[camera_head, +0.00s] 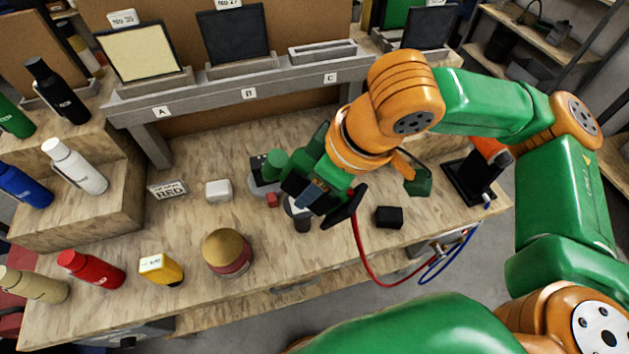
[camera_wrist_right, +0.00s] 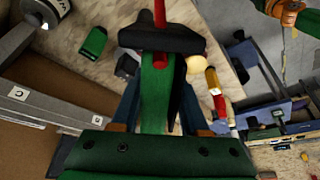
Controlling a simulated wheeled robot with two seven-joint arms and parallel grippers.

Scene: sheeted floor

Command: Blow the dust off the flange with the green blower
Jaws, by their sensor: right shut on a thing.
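My right gripper (camera_head: 312,195) is shut on the green blower (camera_wrist_right: 157,95), low over the middle of the bench. The blower fills the middle of the right wrist view, with its black end and red hose toward the top. In the head view, the blower's black end (camera_head: 345,208) shows right of the fingers, and the red hose hangs over the bench's front edge. A grey round piece (camera_head: 258,187), which looks like the flange, lies just left of the gripper and is partly hidden by it. I cannot tell whether the blower touches it. My left gripper is out of view.
A red block (camera_head: 273,200), white box (camera_head: 218,191) and tan-lidded jar (camera_head: 228,252) stand left of the gripper. A black box (camera_head: 388,217) and an orange tool in a black stand (camera_head: 470,180) are right. Bottles line the left; a grey lettered shelf (camera_head: 215,86) runs behind.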

